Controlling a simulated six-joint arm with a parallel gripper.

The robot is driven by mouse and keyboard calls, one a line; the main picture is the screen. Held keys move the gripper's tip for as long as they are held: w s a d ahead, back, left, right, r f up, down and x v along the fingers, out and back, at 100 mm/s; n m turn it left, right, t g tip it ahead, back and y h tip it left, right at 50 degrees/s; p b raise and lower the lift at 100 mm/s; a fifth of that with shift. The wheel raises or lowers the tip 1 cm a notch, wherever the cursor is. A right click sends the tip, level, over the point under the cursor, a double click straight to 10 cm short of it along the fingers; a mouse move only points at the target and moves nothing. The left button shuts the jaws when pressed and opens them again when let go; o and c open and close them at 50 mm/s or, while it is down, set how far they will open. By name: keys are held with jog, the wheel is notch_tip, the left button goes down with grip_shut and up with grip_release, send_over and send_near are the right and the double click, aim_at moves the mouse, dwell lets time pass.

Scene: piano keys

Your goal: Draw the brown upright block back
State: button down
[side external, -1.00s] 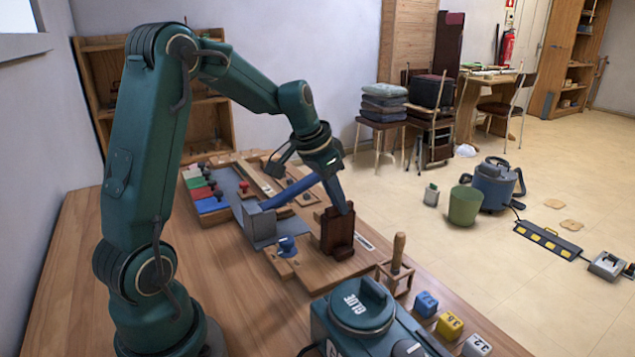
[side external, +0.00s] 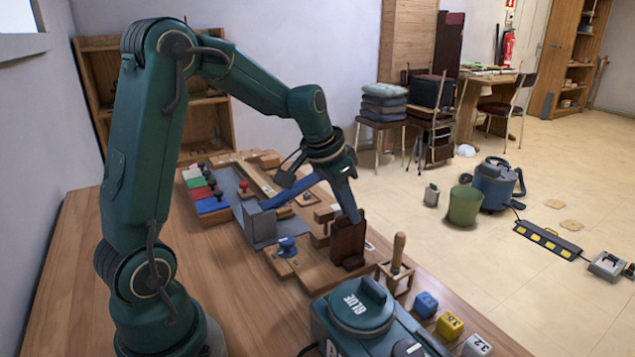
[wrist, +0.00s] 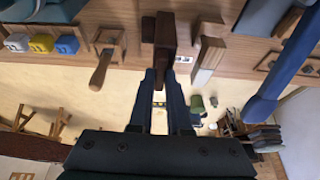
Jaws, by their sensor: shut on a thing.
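The dark brown upright block (side external: 348,246) stands near the right edge of the wooden board assembly on the table. The block looks upright. Whether its foot touches the board or the table is unclear.
A handled tool (side external: 398,254) in a wooden stand is close to the right of the block. A blue knob (side external: 287,245) is left of the block. A blue bar (side external: 294,193) lies behind.

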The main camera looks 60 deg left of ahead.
jog(key=c, duration=0.9)
grip_release()
jog(key=shift+d, duration=0.2)
jog(key=shift+o, duration=0.2)
jog(key=shift+v, duration=2.6)
jog(key=s+d+r+m+t, duration=0.2)
jog(key=s+d+r, duration=0.3)
jog(key=d, duration=0.3)
jog(key=s+d+f+n+g, duration=0.1)
jog(key=s+f, duration=0.4)
jog(key=s, duration=0.5)
jog(key=shift+s+d+n, duration=0.4)
jog(key=shift+d+n, duration=0.1)
jog(key=shift+d, duration=0.05)
